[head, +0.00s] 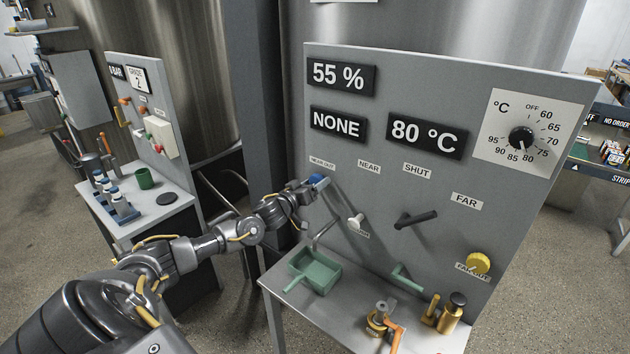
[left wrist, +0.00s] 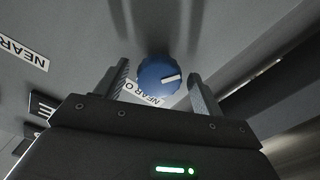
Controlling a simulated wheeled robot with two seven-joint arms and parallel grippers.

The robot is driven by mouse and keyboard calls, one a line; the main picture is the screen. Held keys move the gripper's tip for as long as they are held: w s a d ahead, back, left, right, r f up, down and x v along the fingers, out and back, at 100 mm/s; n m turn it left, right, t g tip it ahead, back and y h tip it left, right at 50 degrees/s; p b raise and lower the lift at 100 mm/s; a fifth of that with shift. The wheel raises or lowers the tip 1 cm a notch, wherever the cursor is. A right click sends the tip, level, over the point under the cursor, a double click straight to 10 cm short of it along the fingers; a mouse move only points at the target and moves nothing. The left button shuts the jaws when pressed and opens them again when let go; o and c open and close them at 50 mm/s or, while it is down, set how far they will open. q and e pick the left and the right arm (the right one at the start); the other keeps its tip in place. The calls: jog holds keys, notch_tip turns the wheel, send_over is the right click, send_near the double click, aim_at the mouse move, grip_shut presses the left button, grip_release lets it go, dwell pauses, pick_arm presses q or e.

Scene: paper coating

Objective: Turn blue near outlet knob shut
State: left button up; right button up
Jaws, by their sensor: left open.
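The blue near outlet knob (head: 319,181) sits on the left part of the grey panel (head: 345,250), under the "NEAR OUT" label (head: 322,163). In the left wrist view the blue knob (left wrist: 158,76) shows a white pointer mark, and it lies between the two fingers. My left gripper (head: 308,188) is at the knob, with its fingers spread on either side of it. The left wrist view shows the open fingers (left wrist: 158,85) with gaps to the knob. The right gripper is not in view.
The panel carries a white lever (head: 355,221), a black handle (head: 416,218) and a yellow knob (head: 479,263). A temperature dial (head: 521,137) is at upper right. Below, a shelf holds a green tray (head: 314,271) and brass fittings (head: 451,312).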

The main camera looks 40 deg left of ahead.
pick_arm(q)
jog(key=shift+w, duration=0.5)
jog(key=c, duration=1)
